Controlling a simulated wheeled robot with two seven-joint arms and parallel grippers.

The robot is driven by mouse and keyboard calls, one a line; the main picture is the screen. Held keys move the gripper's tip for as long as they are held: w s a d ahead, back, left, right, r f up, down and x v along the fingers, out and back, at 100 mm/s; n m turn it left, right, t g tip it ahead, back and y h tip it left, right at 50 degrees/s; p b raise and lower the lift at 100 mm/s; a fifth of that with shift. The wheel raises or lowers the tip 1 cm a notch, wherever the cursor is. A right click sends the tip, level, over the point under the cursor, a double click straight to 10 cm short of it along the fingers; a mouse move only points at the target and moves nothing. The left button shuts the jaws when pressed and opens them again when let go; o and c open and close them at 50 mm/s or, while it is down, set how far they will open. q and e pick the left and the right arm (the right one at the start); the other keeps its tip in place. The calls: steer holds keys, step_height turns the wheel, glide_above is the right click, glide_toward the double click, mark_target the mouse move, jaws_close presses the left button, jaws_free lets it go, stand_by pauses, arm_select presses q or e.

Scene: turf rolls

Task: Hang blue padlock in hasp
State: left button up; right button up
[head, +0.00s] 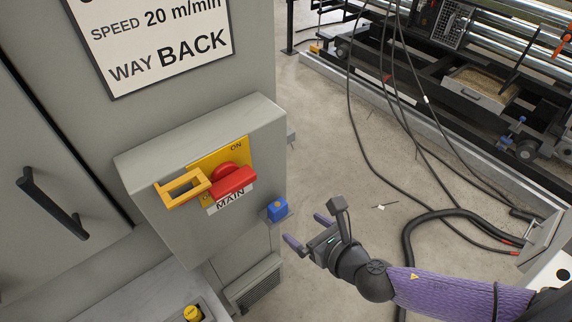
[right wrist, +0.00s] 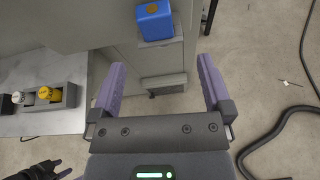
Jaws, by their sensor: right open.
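The blue padlock (head: 277,210) sits on a small grey ledge at the right side of the grey switch box. It also shows in the right wrist view (right wrist: 155,22), at the top, beyond my fingertips. The yellow hasp (head: 180,190) sticks out to the left from the main switch, beside its red handle (head: 232,181). My right gripper (head: 307,231) is open and empty, just right of and below the padlock, apart from it. A dark gripper, apparently my left (right wrist: 50,168), shows small at the lower left of the right wrist view.
The grey switch box (head: 150,165) stands out from the cabinet. Black cables (head: 430,225) lie on the floor at right, before a machine frame (head: 440,75). The floor around my right gripper is mostly clear.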

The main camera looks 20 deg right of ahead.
mark_target(281, 210)
steer(key=shift+n, duration=0.4)
steer(key=w, duration=0.1)
steer(key=w+a, duration=0.2)
steer(key=w, duration=0.1)
steer(key=shift+f+b, duration=0.3)
steer(key=x, duration=0.4)
steer(key=shift+w+b, duration=0.4)
steer(key=shift+w, duration=0.05)
steer(key=shift+w+a+f, duration=0.1)
steer(key=shift+w+a, duration=0.05)
arm_select(q)
steer(key=shift+s+a+f, duration=0.4)
steer(key=shift+f, duration=0.05)
